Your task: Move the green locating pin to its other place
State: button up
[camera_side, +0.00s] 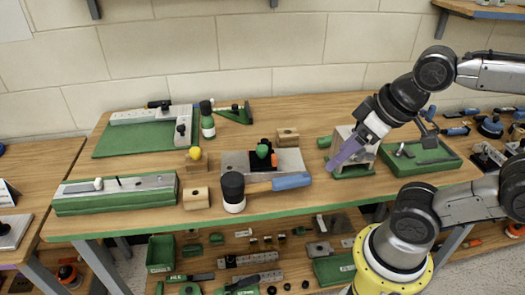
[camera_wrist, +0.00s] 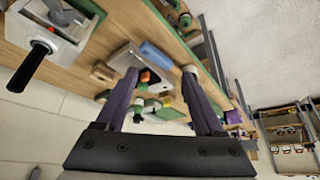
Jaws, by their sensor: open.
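The green locating pin (camera_side: 262,151) has a rounded green head. In the side view it stands upright on a grey metal plate fixture (camera_side: 236,163) near the middle of the bench, beside a small black and red part. My gripper (camera_side: 333,166) has purple fingers and is to the right of that fixture, above the bench and apart from the pin. In the wrist view my gripper (camera_wrist: 162,72) is open with nothing held between its fingers. The plate fixture (camera_wrist: 122,57) shows beyond them; I cannot clearly make out the pin there.
A mallet with a blue handle (camera_side: 291,181) lies in front of the plate. A yellow-topped pin (camera_side: 195,153) stands to its left. Wooden blocks (camera_side: 196,198) (camera_side: 287,137) sit nearby. A grey metal block fixture (camera_side: 352,160) is by my gripper, with a green tray (camera_side: 420,157) to its right.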

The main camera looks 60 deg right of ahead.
jog(key=w+r+n, duration=0.3)
jog(key=r+n, duration=0.2)
jog(key=n, duration=0.8)
jog(key=n+g, duration=0.6)
jog(key=n, duration=0.8)
send_over(262, 147)
notch_tip(262, 147, down, 6)
jog(key=shift+f, duration=4.75)
jog(key=shift+c, duration=0.2)
